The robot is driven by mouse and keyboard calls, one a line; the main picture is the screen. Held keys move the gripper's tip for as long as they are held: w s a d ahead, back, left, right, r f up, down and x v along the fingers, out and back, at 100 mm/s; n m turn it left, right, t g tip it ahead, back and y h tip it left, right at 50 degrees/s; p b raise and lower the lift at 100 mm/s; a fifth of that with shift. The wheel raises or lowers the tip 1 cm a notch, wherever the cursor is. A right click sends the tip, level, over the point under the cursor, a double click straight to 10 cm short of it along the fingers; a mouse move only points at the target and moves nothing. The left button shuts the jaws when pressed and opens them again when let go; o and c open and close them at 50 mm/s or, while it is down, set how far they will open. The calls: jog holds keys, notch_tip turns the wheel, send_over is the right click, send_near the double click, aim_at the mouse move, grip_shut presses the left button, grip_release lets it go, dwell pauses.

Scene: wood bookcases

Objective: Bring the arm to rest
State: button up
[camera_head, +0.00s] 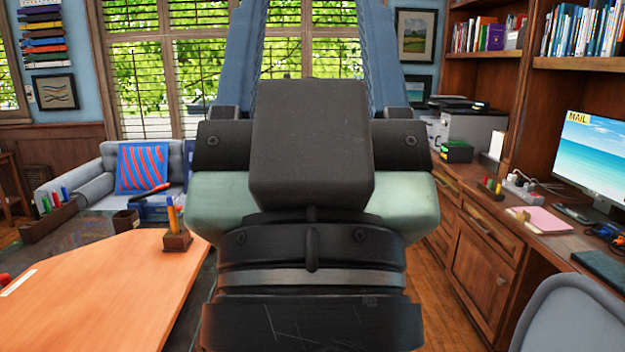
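My gripper (310,30) fills the middle of the head view, seen from behind. Its dark body and wrist stand upright in the picture. Two blue-grey fingers rise from it to the top edge with a wide gap between them, and the window shows through that gap. The fingertips are cut off by the top edge. Nothing is seen between the visible parts of the fingers. The rest of my arm is out of view below.
An orange-topped table (95,290) with a pen holder (177,238) is at left. A grey sofa (95,182) stands behind it. At right are a wooden desk (475,225), a monitor (597,160) and a grey chair (580,315). Bare floor (432,295) shows beside the desk.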

notch_tip(320, 180, up, 15)
jog(key=p, duration=1.2)
jog(key=shift+f, duration=0.2)
jog(key=shift+c, duration=0.9)
jog(key=shift+s+f, duration=0.1)
jog(key=shift+s, duration=0.05)
